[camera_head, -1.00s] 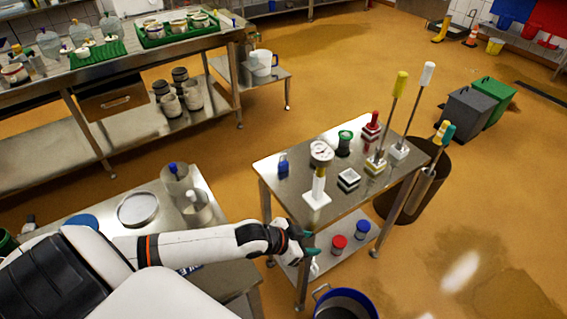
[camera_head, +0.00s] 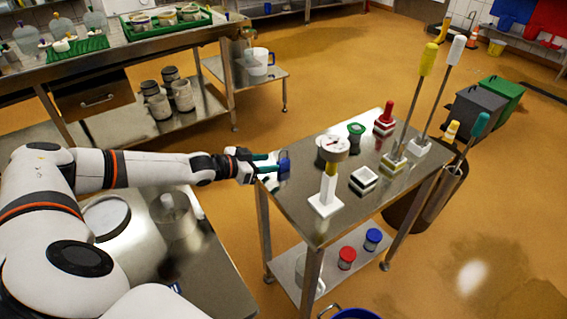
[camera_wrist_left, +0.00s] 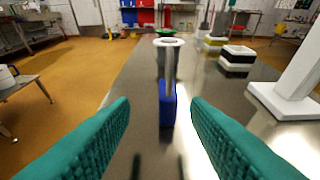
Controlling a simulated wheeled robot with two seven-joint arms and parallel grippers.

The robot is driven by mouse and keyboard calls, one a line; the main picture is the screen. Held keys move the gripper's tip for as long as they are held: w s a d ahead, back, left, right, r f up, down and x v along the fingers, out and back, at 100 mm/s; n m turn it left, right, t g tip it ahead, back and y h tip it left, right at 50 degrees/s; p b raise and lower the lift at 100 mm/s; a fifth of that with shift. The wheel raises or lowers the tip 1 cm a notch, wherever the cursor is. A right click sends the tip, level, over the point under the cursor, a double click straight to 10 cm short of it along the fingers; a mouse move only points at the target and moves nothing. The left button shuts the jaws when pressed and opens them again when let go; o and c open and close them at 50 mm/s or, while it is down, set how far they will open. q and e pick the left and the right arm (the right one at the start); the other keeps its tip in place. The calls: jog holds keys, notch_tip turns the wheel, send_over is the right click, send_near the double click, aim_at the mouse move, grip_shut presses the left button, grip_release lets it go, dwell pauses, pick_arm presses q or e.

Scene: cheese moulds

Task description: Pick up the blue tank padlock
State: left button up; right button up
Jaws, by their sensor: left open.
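The blue tank padlock (camera_head: 284,167) stands upright near the left end of the steel table (camera_head: 320,232). In the left wrist view the padlock (camera_wrist_left: 168,108) shows a blue body and a tall grey shackle, centred beyond the fingertips. My left gripper (camera_head: 272,163) is open, with its teal fingers level with the table top and pointing at the padlock. In the left wrist view its fingers (camera_wrist_left: 160,108) are spread to either side of the padlock's line and hold nothing. In the head view the fingers partly overlap the padlock. My right gripper is not in view.
A gauge on a white stand (camera_head: 326,190) is right of the padlock. A black-and-white block (camera_head: 363,180), a green-topped jar (camera_head: 355,135) and a red-handled block (camera_head: 385,120) stand farther along. Red and blue jars (camera_head: 346,257) are on the lower shelf.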

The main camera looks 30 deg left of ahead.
aim_at(283, 164)
pick_arm(q)
jog(key=x, duration=0.6)
jog(key=shift+d+f, duration=0.25)
jog(key=shift+d, duration=0.25)
jog(key=shift+c, duration=0.2)
grip_shut()
